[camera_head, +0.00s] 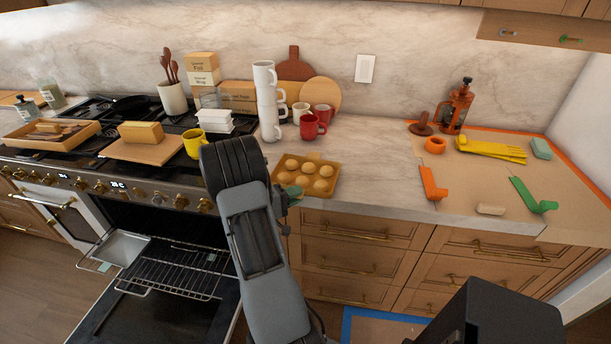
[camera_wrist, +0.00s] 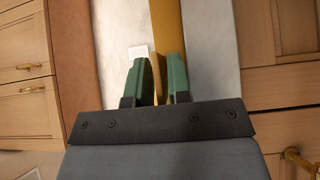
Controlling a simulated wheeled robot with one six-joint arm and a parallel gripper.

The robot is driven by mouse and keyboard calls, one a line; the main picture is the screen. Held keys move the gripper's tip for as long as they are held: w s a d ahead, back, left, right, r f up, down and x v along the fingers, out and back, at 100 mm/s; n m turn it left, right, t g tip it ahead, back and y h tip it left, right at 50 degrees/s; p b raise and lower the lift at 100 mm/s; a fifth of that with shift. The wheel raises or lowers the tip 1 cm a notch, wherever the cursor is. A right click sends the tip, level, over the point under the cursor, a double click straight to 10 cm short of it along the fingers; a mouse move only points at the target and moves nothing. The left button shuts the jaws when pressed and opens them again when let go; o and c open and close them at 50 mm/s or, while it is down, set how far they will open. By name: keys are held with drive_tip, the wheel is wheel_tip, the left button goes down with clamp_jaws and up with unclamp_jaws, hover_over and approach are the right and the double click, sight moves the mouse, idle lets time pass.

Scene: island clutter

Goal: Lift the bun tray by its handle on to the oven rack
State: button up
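The bun tray (camera_head: 334,186) is a tan-gold tray with several round buns. It is at the counter's front edge, right of the oven, in the head view. My gripper (camera_head: 293,194) reaches its near left side; one green fingertip shows and my arm hides the rest. In the wrist view my two green fingers (camera_wrist: 159,80) stand close on either side of a narrow gold part of the tray (camera_wrist: 167,25), apparently its handle, and look shut on it. The oven rack (camera_head: 175,273) is a wire rack, pulled out above the lowered oven door at lower left.
A metal pan (camera_head: 117,248) lies by the rack's left side. Closed drawers (camera_head: 350,260) line the counter front.

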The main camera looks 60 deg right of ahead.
clamp_jaws()
drive_tip(key=shift+r, duration=0.15)
idle(0.4)
